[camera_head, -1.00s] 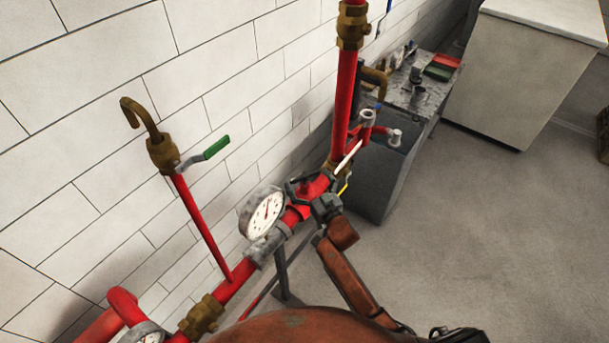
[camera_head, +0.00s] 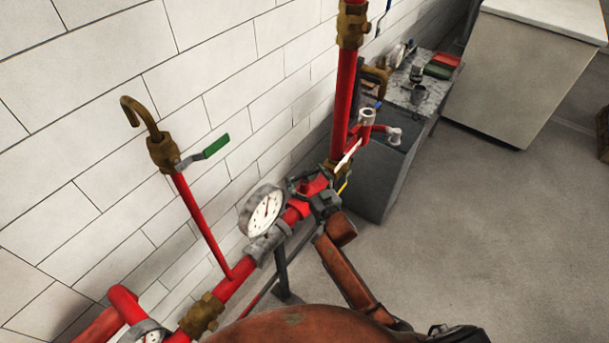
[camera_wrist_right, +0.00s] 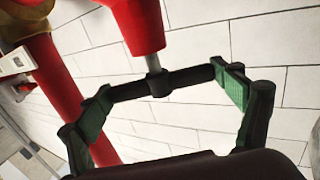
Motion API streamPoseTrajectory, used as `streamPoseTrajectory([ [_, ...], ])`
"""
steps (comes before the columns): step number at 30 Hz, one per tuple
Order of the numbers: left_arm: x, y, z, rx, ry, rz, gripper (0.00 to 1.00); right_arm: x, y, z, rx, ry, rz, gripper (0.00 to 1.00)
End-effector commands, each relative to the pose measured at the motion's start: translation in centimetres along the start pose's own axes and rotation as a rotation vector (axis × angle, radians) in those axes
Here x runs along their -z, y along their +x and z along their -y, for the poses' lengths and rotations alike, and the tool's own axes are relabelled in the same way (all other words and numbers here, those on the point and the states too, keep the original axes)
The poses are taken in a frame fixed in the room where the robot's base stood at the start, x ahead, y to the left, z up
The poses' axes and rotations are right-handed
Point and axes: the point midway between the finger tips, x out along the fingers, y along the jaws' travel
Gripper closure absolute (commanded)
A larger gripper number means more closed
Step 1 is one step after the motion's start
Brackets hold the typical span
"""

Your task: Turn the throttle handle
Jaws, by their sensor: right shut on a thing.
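The throttle handle (camera_wrist_right: 165,80) is a black crossbar on a short grey stem below a red valve body (camera_wrist_right: 137,25) in the right wrist view. My right gripper (camera_wrist_right: 165,95) is shut on it, with green finger pads at the two ends of the bar. In the head view my right gripper (camera_head: 312,193) is at the red pipe, just right of a round white gauge (camera_head: 263,210). There the gripper largely hides the handle. My left gripper is not in view.
A vertical red pipe (camera_head: 345,100) with brass fittings rises behind the gripper. A thin pipe with a green lever (camera_head: 215,147) stands left. A white tiled wall (camera_head: 110,60) runs close behind. A grey tank (camera_head: 375,175) stands beyond; the floor at right is clear.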

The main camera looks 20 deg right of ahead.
Motion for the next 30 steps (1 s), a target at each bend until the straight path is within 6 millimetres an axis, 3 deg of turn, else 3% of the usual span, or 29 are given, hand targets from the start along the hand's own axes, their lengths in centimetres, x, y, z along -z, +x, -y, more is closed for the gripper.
streamPoseTrajectory([
  [10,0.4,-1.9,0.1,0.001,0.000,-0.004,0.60,0.2,0.0,0.1,0.121,-0.006,0.002,0.38],
  [25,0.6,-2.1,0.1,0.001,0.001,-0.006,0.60,0.0,0.0,0.1,0.168,0.001,0.000,0.38],
  [26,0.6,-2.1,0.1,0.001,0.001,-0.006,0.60,0.0,0.0,0.1,0.168,0.001,0.000,0.12],
  [30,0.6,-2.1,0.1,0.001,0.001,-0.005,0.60,0.0,0.0,0.1,0.168,0.001,0.000,0.02],
])
